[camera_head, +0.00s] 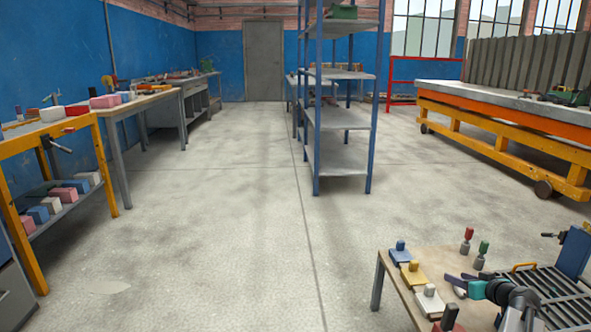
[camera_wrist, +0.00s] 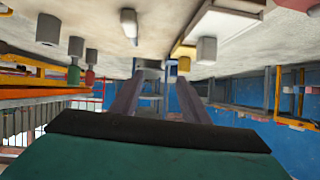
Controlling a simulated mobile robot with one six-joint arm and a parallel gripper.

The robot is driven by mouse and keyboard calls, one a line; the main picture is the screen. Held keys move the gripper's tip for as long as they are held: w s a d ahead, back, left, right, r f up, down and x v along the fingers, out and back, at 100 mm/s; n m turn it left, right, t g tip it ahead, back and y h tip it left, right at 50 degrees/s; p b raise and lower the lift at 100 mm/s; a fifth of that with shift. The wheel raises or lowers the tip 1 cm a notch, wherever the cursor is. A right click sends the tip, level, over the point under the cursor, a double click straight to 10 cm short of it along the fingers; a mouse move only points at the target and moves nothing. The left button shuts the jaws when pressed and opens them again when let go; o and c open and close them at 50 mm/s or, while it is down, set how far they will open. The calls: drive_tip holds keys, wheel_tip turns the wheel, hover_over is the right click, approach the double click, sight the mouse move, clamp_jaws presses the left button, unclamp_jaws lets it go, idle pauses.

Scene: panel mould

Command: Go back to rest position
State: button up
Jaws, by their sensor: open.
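My gripper (camera_head: 457,283) is at the lower right in the head view, above the wooden table (camera_head: 389,273). Its fingers stand apart with nothing visible between them, and its body is teal. In the wrist view, which looks upside down, the two fingers (camera_wrist: 155,95) reach away from a dark edge and a teal body. A blue block with a knob (camera_head: 400,253), a yellow one (camera_head: 413,274) and a white one (camera_head: 429,301) lie in a row left of my gripper.
A red-handled tool (camera_head: 467,236) and a green-handled tool (camera_head: 482,250) stand behind my gripper. A slatted grey rack (camera_head: 550,292) is at the right. A blue shelf unit (camera_head: 342,118) stands farther off. Workbenches line the left wall; the floor between is clear.

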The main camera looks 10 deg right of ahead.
drive_tip(key=w+a+r+g+y+p, duration=0.1)
drive_tip(key=w+a+r+p, duration=0.1)
drive_tip(key=w+a, duration=0.45)
drive_tip(key=w+a+r+y+p, duration=0.1)
drive_tip(key=w+a+y+p, duration=0.15)
drive_tip(key=a, duration=0.75)
drive_tip(key=s+a+f+g+p, duration=0.3)
drive_tip(key=a+f+p, duration=0.2)
drive_tip(key=a, duration=0.3)
drive_tip(key=s+a+f+g+p, duration=0.3)
drive_tip(key=s+a+f+p, duration=0.15)
drive_tip(key=a, duration=0.45)
drive_tip(key=s+a+f+g+p, duration=0.25)
drive_tip(key=s+a+p, duration=0.35)
drive_tip(key=s, duration=0.3)
drive_tip(key=s+a+f+g+p, duration=0.2)
drive_tip(key=s+a+g+p, duration=0.25)
drive_tip(key=s+a, duration=0.35)
drive_tip(key=s+r+g+h+p, duration=0.1)
drive_tip(key=s+p, duration=0.4)
drive_tip(key=s, duration=0.5)
drive_tip(key=s+a+r+n+g+h+p, duration=0.1)
drive_tip(key=s+p, duration=0.4)
drive_tip(key=s, duration=0.5)
drive_tip(key=shift+s+a+r+g+h+p, duration=0.2)
drive_tip(key=shift+s+r+g+h+p, duration=0.1)
drive_tip(key=shift+r+g+h, duration=0.6)
